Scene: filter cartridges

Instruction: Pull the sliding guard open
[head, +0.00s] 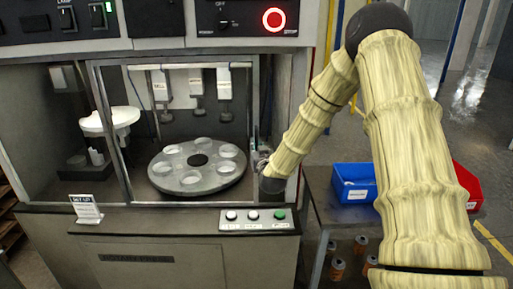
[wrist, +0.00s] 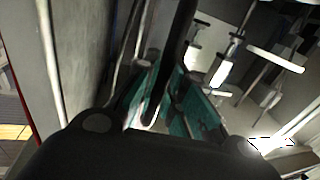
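The sliding guard (head: 96,122) is a metal-framed clear panel across the front of the machine's cabinet, in front of a round grey turntable (head: 165,184) with several clear cups. My gripper (head: 262,160) is at the guard's right edge in the head view, small and partly hidden by my wrist. In the wrist view, a dark upright bar, which looks like the guard's handle (wrist: 182,45), runs between the teal pads of my gripper (wrist: 166,92). The pads close in on both sides of the bar and look shut on it. The exact contact is partly hidden.
A button panel (head: 253,219) and a small sign (head: 86,209) are on the ledge below. A side table (head: 325,210) at right holds a blue bin (head: 354,184) and a red bin (head: 467,186). Open floor lies at the far right.

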